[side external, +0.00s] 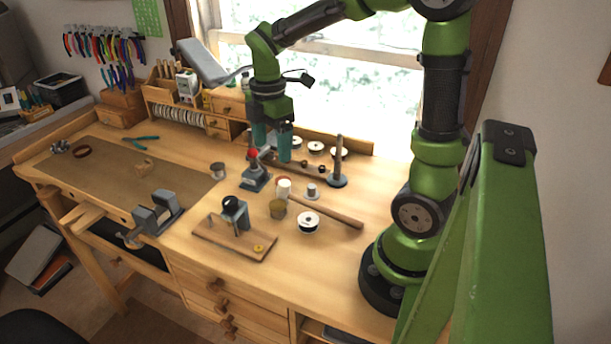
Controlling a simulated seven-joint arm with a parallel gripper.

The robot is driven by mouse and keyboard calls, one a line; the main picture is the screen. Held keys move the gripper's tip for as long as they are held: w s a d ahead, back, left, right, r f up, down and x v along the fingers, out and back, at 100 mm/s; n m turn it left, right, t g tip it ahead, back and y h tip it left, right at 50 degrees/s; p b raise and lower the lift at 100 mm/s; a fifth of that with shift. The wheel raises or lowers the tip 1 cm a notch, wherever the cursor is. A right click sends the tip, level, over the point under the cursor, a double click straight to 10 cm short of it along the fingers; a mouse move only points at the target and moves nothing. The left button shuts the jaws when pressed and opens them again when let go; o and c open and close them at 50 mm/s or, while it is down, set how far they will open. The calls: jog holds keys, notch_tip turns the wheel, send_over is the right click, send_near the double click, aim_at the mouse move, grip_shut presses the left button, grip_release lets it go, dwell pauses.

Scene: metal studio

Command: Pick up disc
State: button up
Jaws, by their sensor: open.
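My gripper (271,154) is open, with its two teal fingers pointing down over the back middle of the workbench. Nothing shows between the fingers. The fingertips are close behind a small grey tool with a red top (254,170); I cannot tell the exact gap. Several round pieces could be the disc, and I cannot tell which one it is. A white, dark-edged round piece (308,222) lies flat at the front right. A small yellow round piece (258,248) sits on a wooden board (228,240).
A vise (155,213) is at the front left. The brown mat (115,172) is mostly clear.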

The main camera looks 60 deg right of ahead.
send_over(278, 204)
jog(key=f, duration=0.9)
jog(key=shift+w, duration=0.2)
jog(key=shift+s+f, duration=0.2)
jog(key=shift+f, duration=2.55)
jog(key=shift+f, duration=0.25)
jog(key=c, duration=1.1)
